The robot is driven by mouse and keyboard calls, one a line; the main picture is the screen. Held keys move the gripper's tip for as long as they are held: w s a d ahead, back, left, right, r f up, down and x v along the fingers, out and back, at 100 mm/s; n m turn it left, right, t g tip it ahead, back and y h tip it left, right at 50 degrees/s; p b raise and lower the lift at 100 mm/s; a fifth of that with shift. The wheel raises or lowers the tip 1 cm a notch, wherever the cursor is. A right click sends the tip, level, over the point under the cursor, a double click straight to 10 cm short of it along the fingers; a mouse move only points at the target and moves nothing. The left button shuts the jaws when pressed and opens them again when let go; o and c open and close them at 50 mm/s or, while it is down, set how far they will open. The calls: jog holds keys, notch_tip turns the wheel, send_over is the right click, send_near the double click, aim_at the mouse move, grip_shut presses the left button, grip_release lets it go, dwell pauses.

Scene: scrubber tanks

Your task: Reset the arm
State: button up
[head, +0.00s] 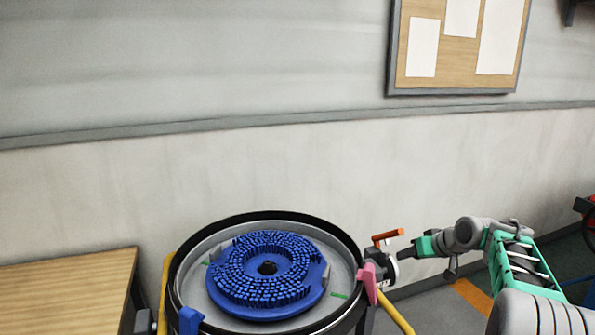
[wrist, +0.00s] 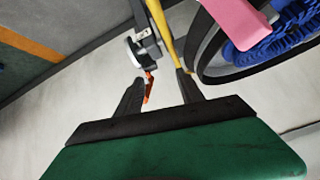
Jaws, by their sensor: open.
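My gripper (wrist: 162,80) is open in the wrist view, its two black fingers apart with nothing clamped between them. An orange lever (wrist: 149,87) shows between the fingers, nearer the left one; I cannot tell if they touch. In the head view my gripper (head: 404,254) is at the right of the round tank, close to the grey valve (head: 380,261) with the orange lever (head: 388,237). Its fingertips are small and partly hard to make out there. My arm reaches in from the lower right.
The black-rimmed tank (head: 181,262) holds a blue round brush (head: 268,312). A pink clip (head: 367,281) and a blue clip (head: 190,320) sit on its rim. Yellow tubing (head: 396,313) runs beside it. A wooden table (head: 70,290) stands left. A wall with a corkboard (head: 456,52) is behind.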

jog(key=s+a+r+g+h+p, duration=0.1)
jog(key=s+a+r+g+p, duration=0.35)
jog(key=s+a, duration=1)
jog(key=s+a+f+m+h+p, duration=0.1)
jog(key=s+p, duration=0.3)
jog(key=s, duration=1.7)
jog(key=shift+a+f+g+h, duration=0.2)
jog(key=shift+a+g+h, duration=0.3)
jog(key=shift+a, duration=0.2)
